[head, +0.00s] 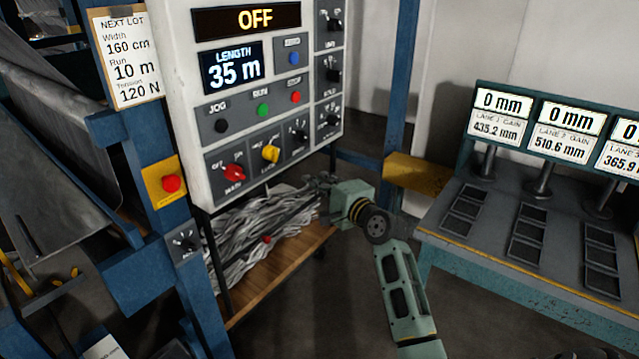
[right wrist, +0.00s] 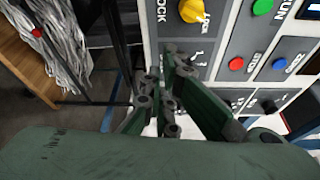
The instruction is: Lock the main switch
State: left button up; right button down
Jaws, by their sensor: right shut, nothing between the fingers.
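The control panel (head: 188,120) carries a red knob (head: 232,172) labelled MAIN, at its lower left. Right of it is a yellow knob (head: 270,152), whose label reads LOCK in the right wrist view, where the knob (right wrist: 192,10) sits at the top edge. The lit display (head: 247,19) reads OFF. My right gripper (head: 320,188) is shut and empty, below and right of the yellow knob, apart from it. In the right wrist view its fingers (right wrist: 172,78) are together in front of the panel's lower part. My left gripper is out of view.
Black knobs (head: 298,132) and coloured buttons (head: 263,109) lie close around the yellow knob. Grey strips (head: 250,232) heap on a wooden shelf (head: 275,270) under the panel. A red button on a yellow plate (head: 171,183) is on the blue post. A lane-display bench (head: 470,240) stands right.

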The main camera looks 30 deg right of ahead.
aim_at(272, 154)
pick_arm(q)
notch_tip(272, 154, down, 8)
jog(key=b, duration=0.7)
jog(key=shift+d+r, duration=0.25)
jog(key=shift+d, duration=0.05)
pick_arm(e)
jog(key=w+a+r+m+g, duration=0.1)
jog(key=w+a+m, duration=0.2)
jog(key=w, duration=0.5)
jog(key=shift+w+r, duration=0.15)
jog(key=shift+w, duration=0.2)
